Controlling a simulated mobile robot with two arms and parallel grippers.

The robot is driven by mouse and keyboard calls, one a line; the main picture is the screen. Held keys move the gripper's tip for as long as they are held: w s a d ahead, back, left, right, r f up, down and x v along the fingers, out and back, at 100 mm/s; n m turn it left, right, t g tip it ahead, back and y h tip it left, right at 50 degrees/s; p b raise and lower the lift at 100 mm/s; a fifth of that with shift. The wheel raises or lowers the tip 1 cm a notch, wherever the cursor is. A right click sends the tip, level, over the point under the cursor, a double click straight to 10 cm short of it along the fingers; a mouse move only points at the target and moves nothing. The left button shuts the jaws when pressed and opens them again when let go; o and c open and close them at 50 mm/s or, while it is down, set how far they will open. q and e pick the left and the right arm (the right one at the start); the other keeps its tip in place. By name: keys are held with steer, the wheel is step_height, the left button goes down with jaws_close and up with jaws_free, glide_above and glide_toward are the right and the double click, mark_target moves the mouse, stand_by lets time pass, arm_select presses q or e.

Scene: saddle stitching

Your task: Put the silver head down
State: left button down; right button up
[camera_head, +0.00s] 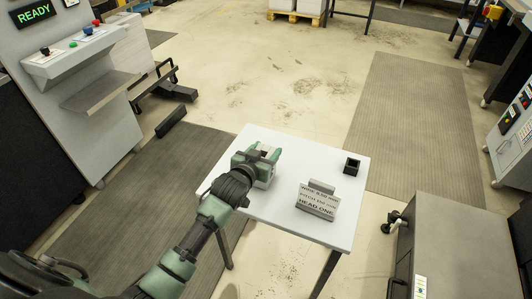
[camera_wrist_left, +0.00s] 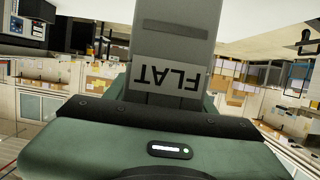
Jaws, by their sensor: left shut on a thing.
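The silver head (camera_wrist_left: 172,45) is a grey metal block with a white label reading FLAT, upside down in the left wrist view. It sits directly in front of my left gripper's green body. In the head view my left gripper (camera_head: 264,154) is over the left part of the white table (camera_head: 290,148), shut on the head. The gripper hides most of the head there, and I cannot tell whether its underside touches the table. My right gripper is not in view.
A grey sign block (camera_head: 317,201) reading HEAD ONE stands on the table's right side. A small black open box (camera_head: 351,166) is near the far right corner. The tabletop between them and my gripper is clear. A grey cabinet (camera_head: 455,245) stands right of the table.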

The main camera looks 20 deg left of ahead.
arm_select(q)
steer(key=shift+w+f, duration=0.1)
steer(key=shift+f, duration=0.05)
steer(key=c, duration=0.5)
jaws_free()
steer(key=shift+f, duration=0.3)
steer(key=shift+s+r, duration=0.1)
steer(key=shift+s, duration=0.1)
steer(key=v, duration=1.2)
steer(key=shift+w, duration=0.1)
